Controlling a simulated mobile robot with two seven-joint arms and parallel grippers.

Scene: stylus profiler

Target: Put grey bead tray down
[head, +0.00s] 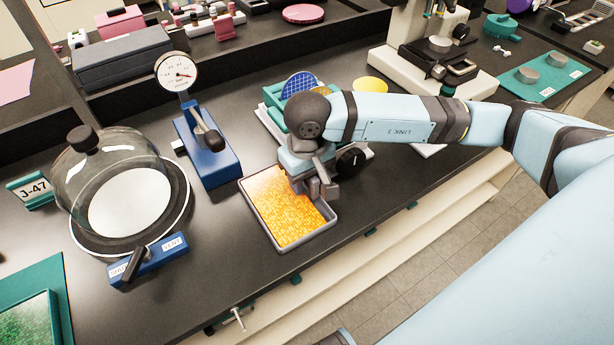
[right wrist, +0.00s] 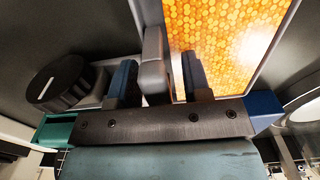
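The grey bead tray (head: 334,222) is a shallow rectangular tray filled with orange-yellow beads. It appears to lie flat on the dark bench near the front edge. My right gripper (head: 318,190) is low at the tray's right side. In the right wrist view its two fingers (right wrist: 157,85) stand either side of a grey upright tab, with a narrow gap showing between the tab and the right finger. The beads fill the upper right of that view. The tray's far right corner is partly hidden by the gripper. My left gripper is not in view.
A blue dial gauge stand (head: 208,150) is behind the tray. A glass bell jar (head: 110,180) on a round base stands left, with a blue valve block (head: 150,262) before it. A black knob (head: 350,160) is close right of my gripper. Bare bench lies left of the tray.

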